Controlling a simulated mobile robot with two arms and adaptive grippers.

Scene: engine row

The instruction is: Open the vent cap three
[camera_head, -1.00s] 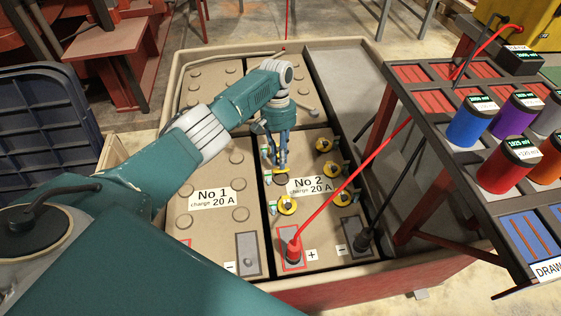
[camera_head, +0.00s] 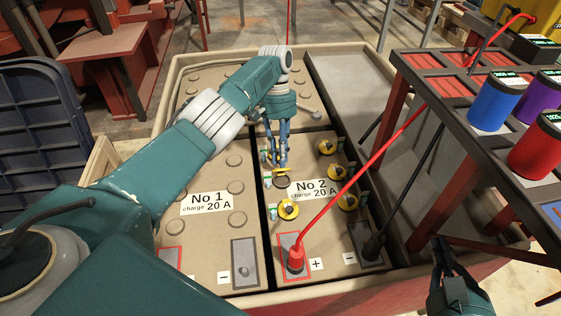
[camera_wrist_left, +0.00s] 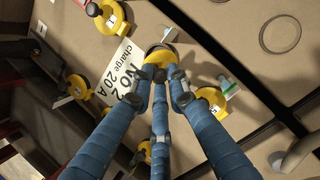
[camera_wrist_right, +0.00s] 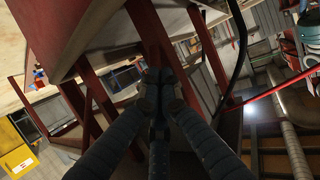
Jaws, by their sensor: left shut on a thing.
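My left gripper (camera_head: 281,164) is shut on a yellow vent cap (camera_wrist_left: 160,57) on the No 2 battery (camera_head: 318,222). The cap's yellow edge shows under the fingers in the head view (camera_head: 282,171), just above a dark round opening (camera_head: 282,182). Other yellow vent caps sit on the battery, one at front left (camera_head: 288,210) and others on the right (camera_head: 327,146), (camera_head: 336,171), (camera_head: 347,201). Another, behind the fingers (camera_head: 266,157), is partly hidden.
A red cable (camera_head: 365,172) rises from the plus terminal across the right of the battery. A black clamp (camera_head: 373,246) is on the minus terminal. A rack (camera_head: 430,90) with coloured cylinders stands at right. The No 1 battery (camera_head: 208,238) lies left.

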